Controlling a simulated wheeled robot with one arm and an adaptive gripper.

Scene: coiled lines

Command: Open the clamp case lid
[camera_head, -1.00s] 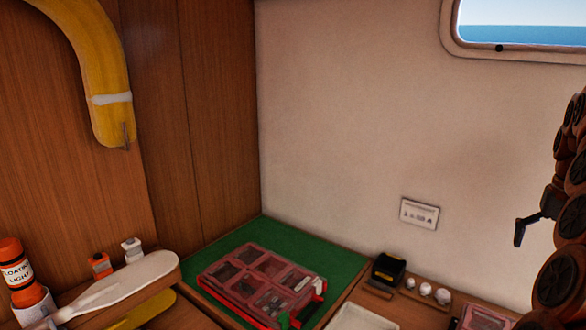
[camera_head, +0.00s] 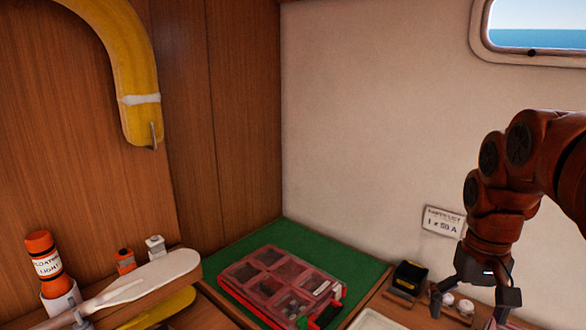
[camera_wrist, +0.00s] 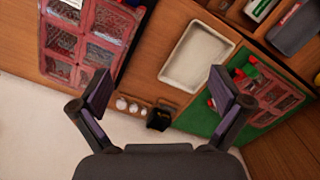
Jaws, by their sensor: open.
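A red case with a clear compartmented lid (camera_head: 270,278) lies on a green mat (camera_head: 325,247) in the head view, its lid shut. In the wrist view, this case (camera_wrist: 268,98) is at the right. A second red case (camera_wrist: 85,38) with a clear lid is at the upper left there. I cannot tell by label which is the clamp case. My gripper (camera_head: 472,303) is open and empty, pointing down, right of the green mat in the head view. The open fingers also show in the wrist view (camera_wrist: 162,85), apart from both cases.
A white tray (camera_wrist: 198,55) lies between the cases. A small black box (camera_wrist: 159,118) and white round items (camera_wrist: 128,104) sit near the wall. An orange float light (camera_head: 42,257) and a paddle (camera_head: 140,287) are at the left.

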